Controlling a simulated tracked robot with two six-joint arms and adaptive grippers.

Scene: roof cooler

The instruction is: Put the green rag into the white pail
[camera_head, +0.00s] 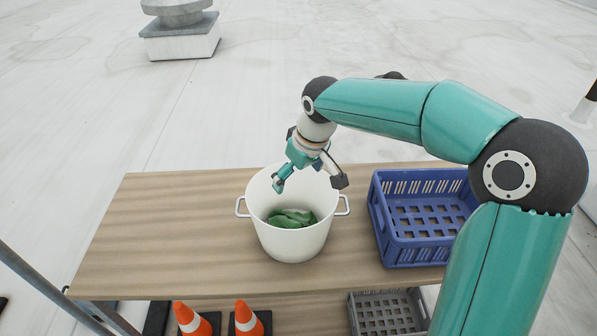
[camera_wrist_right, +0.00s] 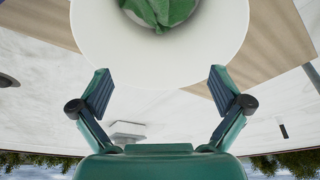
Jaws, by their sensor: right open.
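The white pail (camera_head: 290,240) stands upright on the wooden table, with a handle on each side. The green rag (camera_head: 291,218) lies crumpled inside the pail. My right gripper (camera_head: 310,184) is above the pail's far rim, open and empty. In the right wrist view the open fingers of my right gripper (camera_wrist_right: 160,92) are spread wide, with the white pail (camera_wrist_right: 90,30) ahead of them and the green rag (camera_wrist_right: 160,10) inside it. My left gripper is not in view.
A blue crate (camera_head: 410,254) stands on the table right of the pail and looks empty. The wooden table (camera_head: 150,230) is clear on the left. Two orange and white cones (camera_head: 247,320) and a grey crate (camera_head: 388,299) are lower down in front.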

